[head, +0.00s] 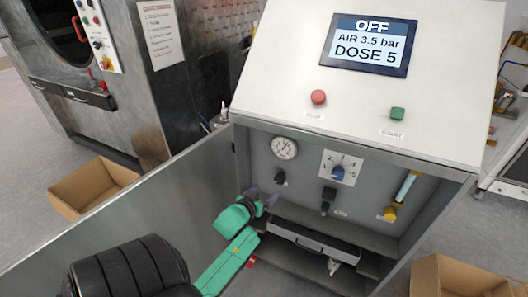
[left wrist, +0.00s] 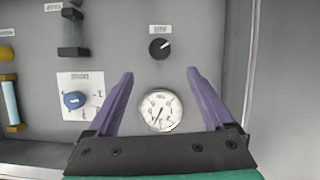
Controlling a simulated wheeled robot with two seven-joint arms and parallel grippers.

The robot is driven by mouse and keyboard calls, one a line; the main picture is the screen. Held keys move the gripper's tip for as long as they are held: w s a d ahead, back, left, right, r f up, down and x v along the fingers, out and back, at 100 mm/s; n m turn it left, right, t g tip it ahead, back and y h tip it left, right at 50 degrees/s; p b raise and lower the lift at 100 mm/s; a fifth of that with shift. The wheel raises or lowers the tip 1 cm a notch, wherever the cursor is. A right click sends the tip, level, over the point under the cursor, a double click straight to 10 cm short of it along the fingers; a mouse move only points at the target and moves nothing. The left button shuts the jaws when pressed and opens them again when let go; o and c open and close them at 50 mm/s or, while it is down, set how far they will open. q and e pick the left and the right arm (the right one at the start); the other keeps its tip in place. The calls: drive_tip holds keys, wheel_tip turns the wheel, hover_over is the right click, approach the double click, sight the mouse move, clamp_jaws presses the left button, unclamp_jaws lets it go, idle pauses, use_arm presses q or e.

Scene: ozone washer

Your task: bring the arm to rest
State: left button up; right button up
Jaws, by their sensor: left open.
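My left gripper (head: 263,194), with a green arm and purple fingers, is inside the open front of the grey control cabinet (head: 450,135), low on its left side. Its fingers are apart, with nothing between them. It is below a small black knob (head: 279,178) and the round gauge (head: 284,147). In the left wrist view the open fingers (left wrist: 160,74) frame the gauge (left wrist: 160,110), which appears behind them, with the black knob (left wrist: 160,48) above it. I cannot tell the exact gap to the panel. My right gripper is not in view.
The open cabinet door (head: 150,205) stands along the left of my arm. A drawer-like tray (head: 315,243) lies below the panel. The screen (head: 368,45) reads OFF, AIR 3.5 bar, DOSE 5. Cardboard boxes stand on the floor left (head: 95,188) and right (head: 455,278).

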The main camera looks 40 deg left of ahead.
use_arm(q)
drive_tip(key=shift+s+r, duration=0.1)
drive_tip(key=shift+s, duration=0.15)
idle(0.3)
drive_tip(key=s+d+f+m+g+h, duration=0.1)
drive_tip(key=s+d+f+g, duration=0.15)
drive_tip(key=f, duration=0.55)
drive_tip(key=s+d+f+m+g+h, duration=0.1)
drive_tip(key=s+d+f, duration=0.25)
drive_tip(key=f, duration=0.45)
drive_tip(key=s+d+f+m+g+h, duration=0.1)
drive_tip(key=s+d+f+g, duration=0.15)
drive_tip(key=f, duration=0.55)
drive_tip(key=s+d+f+m+g, duration=0.1)
drive_tip(key=s+d+f+g, duration=0.1)
drive_tip(key=s+f, duration=0.3)
drive_tip(key=s+d+f+m+g, duration=0.1)
drive_tip(key=s+f, duration=0.4)
drive_tip(key=s, duration=0.7)
drive_tip(key=s+d+f+m+g+h, duration=0.1)
drive_tip(key=s+d+f+m+g, duration=0.1)
drive_tip(key=s+f, duration=0.4)
drive_tip(key=s+d+g, duration=0.1)
drive_tip(key=s, duration=0.1)
drive_tip(key=shift+s, duration=0.4)
